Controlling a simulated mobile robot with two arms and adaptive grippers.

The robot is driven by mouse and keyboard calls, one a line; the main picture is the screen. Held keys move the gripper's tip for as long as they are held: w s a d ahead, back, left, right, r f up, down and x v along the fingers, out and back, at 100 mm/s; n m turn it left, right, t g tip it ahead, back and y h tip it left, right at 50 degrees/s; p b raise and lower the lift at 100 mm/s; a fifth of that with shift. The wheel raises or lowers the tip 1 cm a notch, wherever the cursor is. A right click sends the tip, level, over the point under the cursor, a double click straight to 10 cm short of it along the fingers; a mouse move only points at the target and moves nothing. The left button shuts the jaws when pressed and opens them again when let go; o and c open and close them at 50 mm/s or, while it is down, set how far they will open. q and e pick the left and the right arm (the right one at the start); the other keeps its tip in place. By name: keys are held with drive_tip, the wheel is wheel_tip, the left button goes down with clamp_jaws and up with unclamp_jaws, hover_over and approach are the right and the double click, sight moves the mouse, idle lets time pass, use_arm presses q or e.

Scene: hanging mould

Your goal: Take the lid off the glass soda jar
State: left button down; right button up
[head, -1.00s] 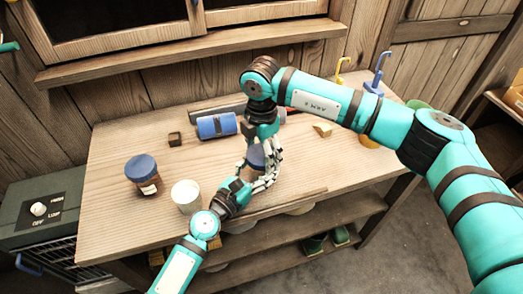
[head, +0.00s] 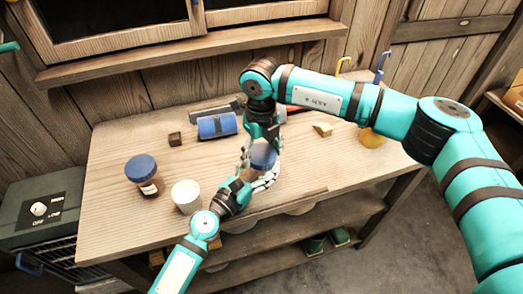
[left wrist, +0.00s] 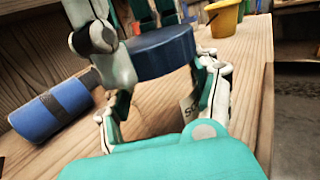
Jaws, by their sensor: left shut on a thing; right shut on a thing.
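The glass soda jar shows in the left wrist view by its label (left wrist: 190,105); its clear body is hard to make out. Its round blue lid (head: 263,156) sits at the top in the head view and is large in the left wrist view (left wrist: 165,54). My left gripper (head: 258,182) is shut on the jar from the front, with fingers on both sides. My right gripper (head: 262,148) reaches down from above and is shut on the lid, with one finger beside its rim. I cannot tell whether lid and jar are apart.
A brown jar with a blue lid (head: 142,174) and a white cup (head: 187,196) stand left on the wooden bench (head: 115,215). A blue roll (head: 216,126), a small dark block (head: 175,139) and a wooden wedge (head: 323,129) lie further back. A yellow bucket (head: 371,138) stands right.

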drive_tip(key=n, duration=0.8)
drive_tip(key=shift+n, duration=0.4)
drive_tip(key=n, duration=1)
drive_tip(key=shift+r, duration=0.1)
drive_tip(key=shift+r, duration=0.1)
drive_tip(key=shift+r, duration=1)
